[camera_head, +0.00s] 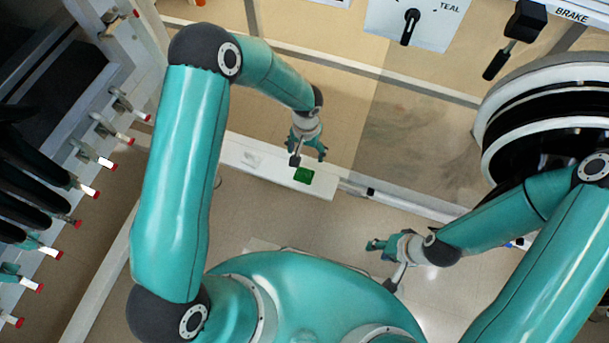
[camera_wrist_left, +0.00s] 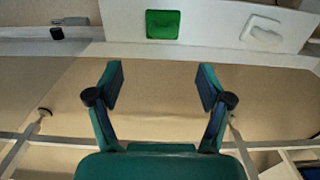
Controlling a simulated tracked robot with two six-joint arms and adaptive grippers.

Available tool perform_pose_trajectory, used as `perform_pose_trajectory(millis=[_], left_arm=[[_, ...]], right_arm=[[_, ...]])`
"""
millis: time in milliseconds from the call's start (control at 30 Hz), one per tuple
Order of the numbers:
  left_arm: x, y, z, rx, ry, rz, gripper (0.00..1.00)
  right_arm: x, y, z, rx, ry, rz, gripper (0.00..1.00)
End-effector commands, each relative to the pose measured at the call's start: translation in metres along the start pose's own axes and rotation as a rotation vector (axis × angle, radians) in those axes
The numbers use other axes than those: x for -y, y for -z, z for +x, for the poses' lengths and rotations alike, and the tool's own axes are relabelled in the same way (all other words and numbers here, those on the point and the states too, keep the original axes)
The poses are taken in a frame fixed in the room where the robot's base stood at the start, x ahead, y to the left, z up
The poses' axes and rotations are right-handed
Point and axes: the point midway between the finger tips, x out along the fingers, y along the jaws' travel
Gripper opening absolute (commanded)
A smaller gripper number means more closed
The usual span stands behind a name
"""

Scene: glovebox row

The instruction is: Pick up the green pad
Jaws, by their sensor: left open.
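The green pad (camera_head: 304,175) is a small flat square lying near the right end of a white ledge (camera_head: 265,172). It also shows in the left wrist view (camera_wrist_left: 162,24), at the top middle. My left gripper (camera_head: 309,158) is just beyond the pad in the head view, apart from it. In the left wrist view (camera_wrist_left: 160,88) its two fingers are spread with nothing between them, and the pad lies beyond the fingertips. My right gripper (camera_head: 378,252) is away from the pad, to the lower right in the head view; the state of its jaws is too small to tell.
A white pad-like item (camera_wrist_left: 262,32) lies on the same ledge beside the green pad. A panel with a black knob (camera_head: 410,27) and a brake lever (camera_head: 515,38) are at the back. Red-tipped levers (camera_head: 97,157) line the left side. A large dark round port is at right.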

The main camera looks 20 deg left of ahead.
Motion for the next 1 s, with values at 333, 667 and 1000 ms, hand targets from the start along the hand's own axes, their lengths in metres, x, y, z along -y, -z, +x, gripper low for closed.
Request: perform_pose_trajectory(millis=[333,667,1000], left_arm=[[0.001,-0.001,0.056,0.000,0.000,0.000,0.79],[0.004,-0.005,0.085,0.002,0.000,0.000,0.79],[0.005,-0.005,0.110,0.000,-0.001,-0.001,0.79]], right_arm=[[-0.007,0.000,0.018,0.000,0.000,0.000,0.40],[-0.012,0.000,0.033,0.000,0.000,0.000,0.40],[-0.015,0.000,0.042,0.000,0.000,0.000,0.40]])
